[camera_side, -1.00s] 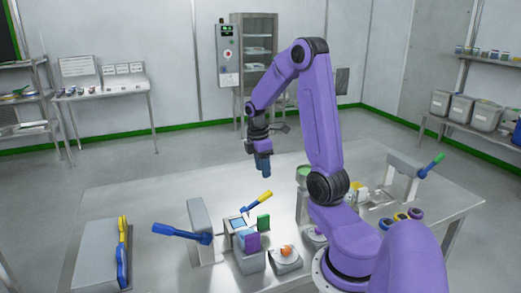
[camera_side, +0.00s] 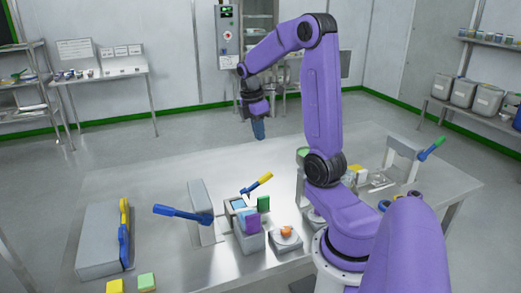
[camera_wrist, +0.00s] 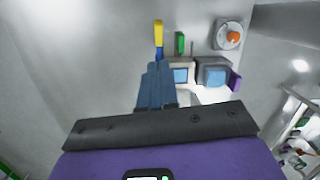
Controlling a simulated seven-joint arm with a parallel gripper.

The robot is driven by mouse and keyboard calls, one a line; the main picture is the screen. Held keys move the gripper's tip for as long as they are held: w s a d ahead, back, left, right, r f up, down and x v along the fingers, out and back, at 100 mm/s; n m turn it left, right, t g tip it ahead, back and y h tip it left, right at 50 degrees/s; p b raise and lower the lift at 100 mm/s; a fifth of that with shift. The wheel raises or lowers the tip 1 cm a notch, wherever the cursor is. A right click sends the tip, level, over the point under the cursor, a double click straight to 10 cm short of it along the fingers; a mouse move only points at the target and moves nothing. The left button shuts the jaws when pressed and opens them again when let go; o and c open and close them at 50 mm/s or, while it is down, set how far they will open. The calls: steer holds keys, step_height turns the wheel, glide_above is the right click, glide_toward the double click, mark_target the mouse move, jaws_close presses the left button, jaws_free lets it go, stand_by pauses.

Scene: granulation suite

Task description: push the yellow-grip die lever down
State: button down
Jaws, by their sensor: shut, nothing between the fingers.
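My gripper (camera_side: 259,132) hangs with blue fingers pointing down, shut and empty. In the side view it is well above the table and appears apart from the lever. In the wrist view my gripper (camera_wrist: 157,70) partly overlaps the area below the grip.
A green upright piece (camera_side: 263,203), a purple block (camera_side: 251,222) and an orange button (camera_side: 286,232) stand near the lever. A blue-handled lever (camera_side: 180,213) is to the left. A grey box (camera_side: 100,240) stands farther left. The table's far middle is clear.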

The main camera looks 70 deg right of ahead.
steer(key=w+a+f+n+g+h, duration=0.2)
steer(key=w+a+n, duration=0.2)
steer(key=n, duration=0.9)
steer(key=n+h, duration=0.1)
steer(key=n, duration=0.2)
glide_toward(268, 173)
steer(key=shift+g, duration=0.4)
steer(key=f, duration=0.2)
steer(key=d+f, duration=0.1)
steer(key=f, duration=0.1)
steer(key=s+f, duration=0.1)
steer(key=f, duration=0.2)
steer(key=shift+d, duration=0.25)
steer(key=shift+s+d+f+t+y, duration=0.4)
steer(key=shift+f+t+y, duration=0.05)
steer(key=shift+t+y, duration=0.05)
steer(key=shift+s+d+x, duration=0.1)
steer(key=shift+d+x, duration=0.05)
steer(key=shift+x, duration=0.75)
steer(key=shift+s+d+x, duration=0.15)
steer(key=shift+x, duration=0.75)
steer(key=shift+s, duration=0.1)
steer(key=shift+d+r, duration=0.1)
steer(key=shift+r, duration=0.05)
